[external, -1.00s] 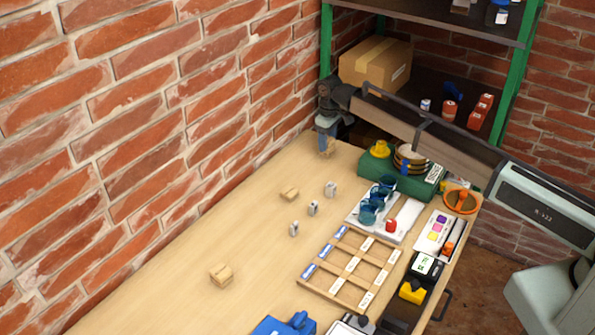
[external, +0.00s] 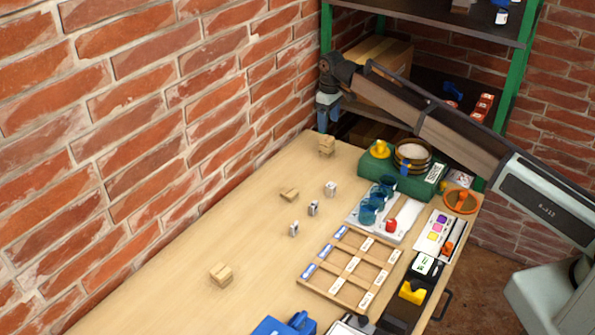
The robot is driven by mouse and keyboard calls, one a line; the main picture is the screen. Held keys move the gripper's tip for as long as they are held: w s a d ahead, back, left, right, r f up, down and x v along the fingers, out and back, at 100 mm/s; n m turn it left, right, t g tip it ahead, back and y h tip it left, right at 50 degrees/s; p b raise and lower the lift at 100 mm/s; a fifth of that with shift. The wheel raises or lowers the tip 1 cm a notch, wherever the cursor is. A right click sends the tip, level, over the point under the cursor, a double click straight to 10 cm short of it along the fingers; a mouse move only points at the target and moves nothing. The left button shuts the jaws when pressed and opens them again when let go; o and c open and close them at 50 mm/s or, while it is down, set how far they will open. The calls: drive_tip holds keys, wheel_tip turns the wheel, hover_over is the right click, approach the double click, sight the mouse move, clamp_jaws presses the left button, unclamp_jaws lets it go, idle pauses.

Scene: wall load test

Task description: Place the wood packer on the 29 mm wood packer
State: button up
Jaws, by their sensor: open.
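My gripper (external: 323,127) is open and empty at the far end of the bench, close to the brick wall. It hangs just above a small stack of pale wood packers (external: 327,146), apart from it as far as I can tell. Another wood packer (external: 289,194) lies alone mid-bench, and a further small wood packer pile (external: 221,275) sits nearer the front. The thickness marks are too small to read, so I cannot tell which packer is the 29 mm one.
Several small grey-white blocks (external: 313,208) stand mid-bench. A wooden frame (external: 350,268) with labels, a white tray (external: 405,220) with blue cups and a green case (external: 400,181) line the right side. A green-posted shelf (external: 326,45) stands behind.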

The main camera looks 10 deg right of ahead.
drive_tip(key=shift+r, duration=1.95)
drive_tip(key=shift+s+a, duration=0.1)
